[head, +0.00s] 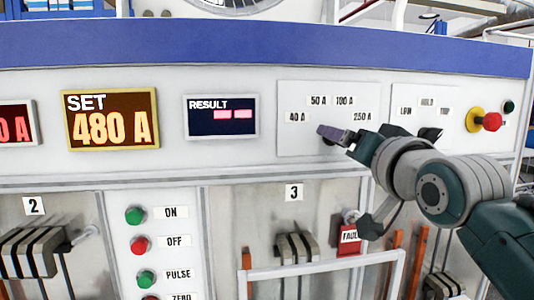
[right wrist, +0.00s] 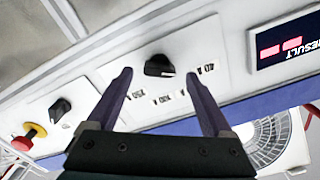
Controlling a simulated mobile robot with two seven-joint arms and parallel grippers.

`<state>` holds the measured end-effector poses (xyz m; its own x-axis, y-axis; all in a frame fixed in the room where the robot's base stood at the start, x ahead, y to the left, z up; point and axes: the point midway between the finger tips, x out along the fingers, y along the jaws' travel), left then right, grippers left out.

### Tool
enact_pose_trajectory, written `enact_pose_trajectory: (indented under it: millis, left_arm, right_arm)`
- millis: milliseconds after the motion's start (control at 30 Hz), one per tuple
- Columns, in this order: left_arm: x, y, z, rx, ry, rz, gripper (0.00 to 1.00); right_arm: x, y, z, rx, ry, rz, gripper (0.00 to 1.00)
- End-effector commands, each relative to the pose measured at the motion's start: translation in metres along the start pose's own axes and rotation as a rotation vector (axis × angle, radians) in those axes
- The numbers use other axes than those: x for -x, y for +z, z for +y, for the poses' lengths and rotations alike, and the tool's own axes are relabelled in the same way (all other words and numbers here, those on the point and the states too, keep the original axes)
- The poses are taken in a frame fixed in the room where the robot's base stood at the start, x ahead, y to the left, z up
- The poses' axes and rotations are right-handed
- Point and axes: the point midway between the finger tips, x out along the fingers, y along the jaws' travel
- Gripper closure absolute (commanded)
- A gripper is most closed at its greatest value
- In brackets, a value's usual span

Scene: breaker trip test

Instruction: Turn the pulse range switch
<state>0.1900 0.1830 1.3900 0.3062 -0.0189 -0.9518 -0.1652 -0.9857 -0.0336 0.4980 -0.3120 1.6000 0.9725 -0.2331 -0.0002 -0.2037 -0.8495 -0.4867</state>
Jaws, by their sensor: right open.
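The pulse range switch is a black knob (right wrist: 158,66) on a white plate, with current labels around it, in the right wrist view. In the head view its plate (head: 297,142) carries the labels 40 A, 50 A, 100 A and 250 A, and the fingers mostly hide the knob. My right gripper (head: 335,134) is at the plate from the right. In the right wrist view its purple fingers (right wrist: 158,76) are open, one on each side of the knob, with gaps showing. I cannot tell exactly how deep the tips reach. My left gripper is not in view.
A LOW/HOLD/TRIP selector (right wrist: 60,107) and a red emergency button (head: 491,121) lie to the right in the head view. The SET display (head: 111,119) reads 480 A. The RESULT display (head: 221,117) shows dashes. Below are breakers and push buttons (head: 136,215).

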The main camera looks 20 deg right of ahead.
Motion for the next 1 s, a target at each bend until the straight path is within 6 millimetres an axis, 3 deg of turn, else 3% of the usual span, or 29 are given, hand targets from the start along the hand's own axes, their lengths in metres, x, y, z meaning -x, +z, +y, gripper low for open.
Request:
enact_pose_trajectory:
  millis: [200, 433, 1000]
  left_arm:
    - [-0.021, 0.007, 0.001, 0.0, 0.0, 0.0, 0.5]
    - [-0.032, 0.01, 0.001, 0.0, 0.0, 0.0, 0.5]
    - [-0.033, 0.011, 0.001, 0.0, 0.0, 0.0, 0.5]
  right_arm:
    - [0.037, 0.004, 0.002, 0.0, 0.0, 0.001, 0.15]
    - [0.066, 0.003, 0.002, 0.0, 0.0, 0.001, 0.15]
    - [0.074, 0.0, 0.0, 0.001, 0.001, 0.0, 0.15]
